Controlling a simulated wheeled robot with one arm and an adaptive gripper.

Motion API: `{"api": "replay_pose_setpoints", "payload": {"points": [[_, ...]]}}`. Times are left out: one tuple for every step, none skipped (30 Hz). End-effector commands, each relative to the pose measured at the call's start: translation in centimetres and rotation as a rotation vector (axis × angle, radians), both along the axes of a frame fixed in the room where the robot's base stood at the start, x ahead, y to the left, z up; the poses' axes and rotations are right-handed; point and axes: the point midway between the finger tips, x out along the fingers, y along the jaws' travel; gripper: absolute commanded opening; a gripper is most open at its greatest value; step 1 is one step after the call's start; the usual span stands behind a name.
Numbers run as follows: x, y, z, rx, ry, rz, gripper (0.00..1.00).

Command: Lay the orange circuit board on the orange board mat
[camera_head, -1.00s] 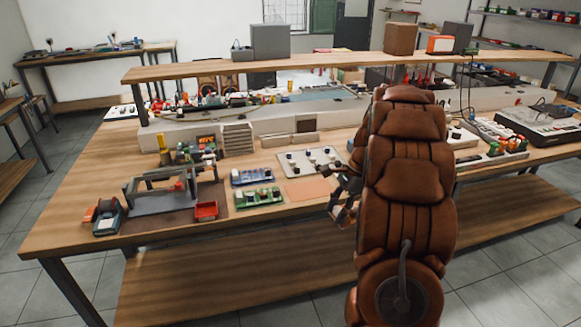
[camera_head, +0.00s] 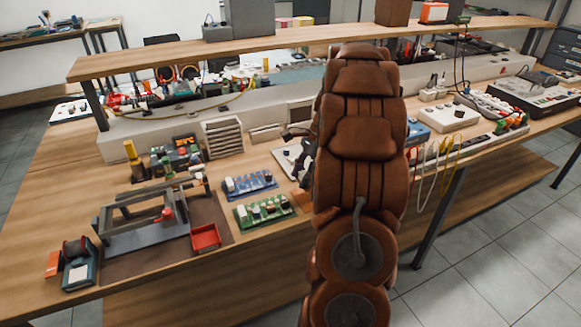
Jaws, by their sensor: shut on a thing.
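The orange board mat (camera_head: 302,198) is a small flat patch near the table's front edge, right of the green board. My arm covers most of it. My gripper (camera_head: 300,142) shows only as dark parts at the left edge of my brown arm, above the mat in the picture. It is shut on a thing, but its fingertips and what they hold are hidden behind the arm. The orange circuit board cannot be made out anywhere on the visible table, so the held thing is most likely that board.
A green circuit board (camera_head: 265,209) and a blue circuit board (camera_head: 249,184) lie left of the mat. A red tray (camera_head: 205,238) and a grey frame fixture (camera_head: 150,222) stand farther left. A pale panel (camera_head: 284,155) lies behind the mat. A raised shelf (camera_head: 190,56) spans the back.

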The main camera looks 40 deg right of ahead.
Motion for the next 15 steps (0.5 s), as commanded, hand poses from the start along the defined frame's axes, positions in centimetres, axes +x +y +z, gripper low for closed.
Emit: {"api": "replay_pose_setpoints", "payload": {"points": [[-0.1, -0.1, -0.1, 0.0, -0.001, -0.001, 0.0], [-0.1, -0.1, -0.1, 0.0, 0.0, -0.002, 0.0], [-0.1, -0.1, -0.2, 0.0, 0.0, -0.002, 0.0], [-0.1, -0.1, -0.3, 0.0, 0.0, -0.002, 0.0], [-0.1, -0.1, -0.4, 0.0, 0.0, -0.002, 0.0], [-0.1, -0.1, -0.5, 0.0, 0.0, -0.002, 0.0], [-0.1, -0.1, -0.7, 0.0, 0.001, -0.002, 0.0], [-0.1, -0.1, -0.8, 0.0, 0.001, -0.002, 0.0], [-0.1, 0.0, -1.0, 0.0, 0.001, -0.002, 0.0], [-0.1, 0.0, -1.2, 0.0, 0.0, -0.001, 0.0], [0.0, 0.0, -1.4, 0.0, 0.001, -0.001, 0.0], [0.0, 0.0, -1.6, 0.0, 0.001, -0.001, 0.0], [0.0, 0.0, -1.8, 0.0, 0.001, -0.001, 0.0], [0.0, 0.0, -2.0, 0.0, 0.001, 0.0, 0.0], [0.0, 0.0, -2.3, 0.001, 0.002, 0.001, 0.0]]}}
